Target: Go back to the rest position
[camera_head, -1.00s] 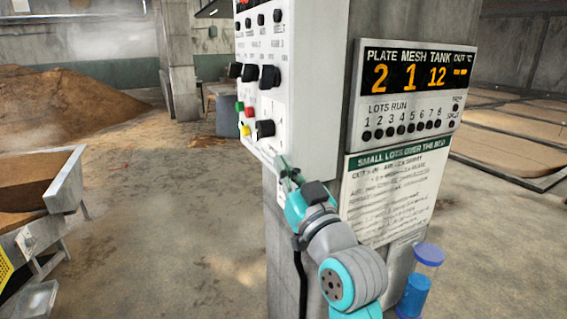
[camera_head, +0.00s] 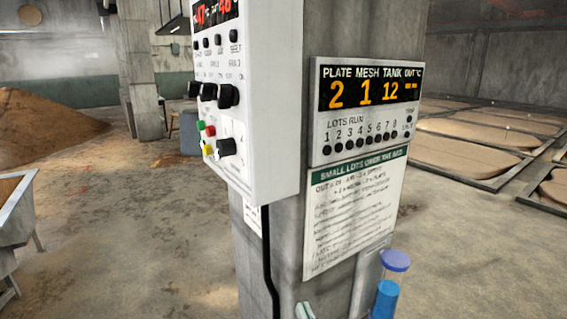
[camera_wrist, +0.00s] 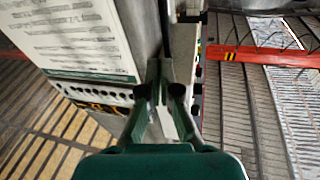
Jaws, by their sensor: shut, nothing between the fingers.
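My gripper (camera_wrist: 161,92) shows in the wrist view with its green fingers in front of the pillar. It is shut and holds nothing. The white control box (camera_head: 272,100) with black knobs and coloured buttons hangs on the concrete pillar, above and left of that tip. The display panel (camera_head: 365,150) reads 2, 1 and 12.
A printed notice (camera_head: 353,215) is on the pillar under the display. A blue-capped clear cylinder with blue contents (camera_head: 385,299) stands at the lower right. A black cable (camera_head: 267,265) runs down the pillar. A grain heap and metal trough (camera_head: 17,225) lie left; open floor lies between.

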